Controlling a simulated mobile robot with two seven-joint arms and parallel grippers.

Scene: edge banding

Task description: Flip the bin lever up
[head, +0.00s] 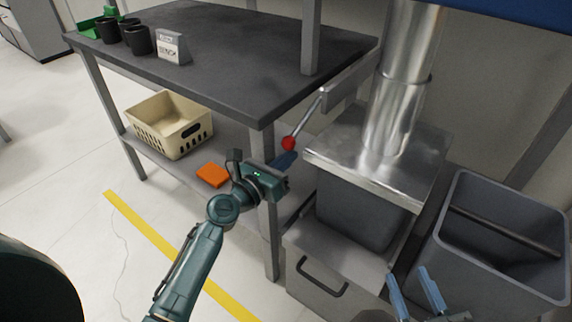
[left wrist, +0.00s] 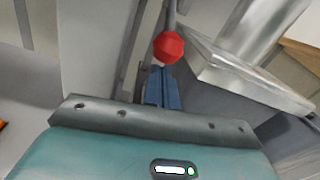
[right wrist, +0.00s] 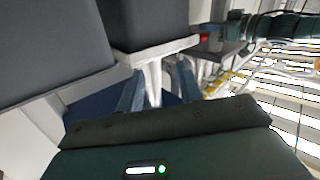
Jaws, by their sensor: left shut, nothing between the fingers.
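The bin lever (head: 307,121) is a metal rod with a red ball knob (head: 289,143), slanting down and left from a bracket beside the duct. The knob also shows in the left wrist view (left wrist: 169,46), just beyond the fingertips. My left gripper (head: 286,160) is shut and empty, with its blue fingers just below the knob; I cannot tell whether they touch it. In the left wrist view the closed fingers (left wrist: 162,88) point at the knob. My right gripper (head: 418,290) is open and empty, low at the right in front of the grey bins.
The metal-lidded bin (head: 365,215) with its silver duct (head: 400,90) stands right of the lever. An open grey bin (head: 490,245) is further right. The dark workbench (head: 220,55) is at the left, with a beige basket (head: 170,125) and an orange item (head: 213,175) on its lower shelf.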

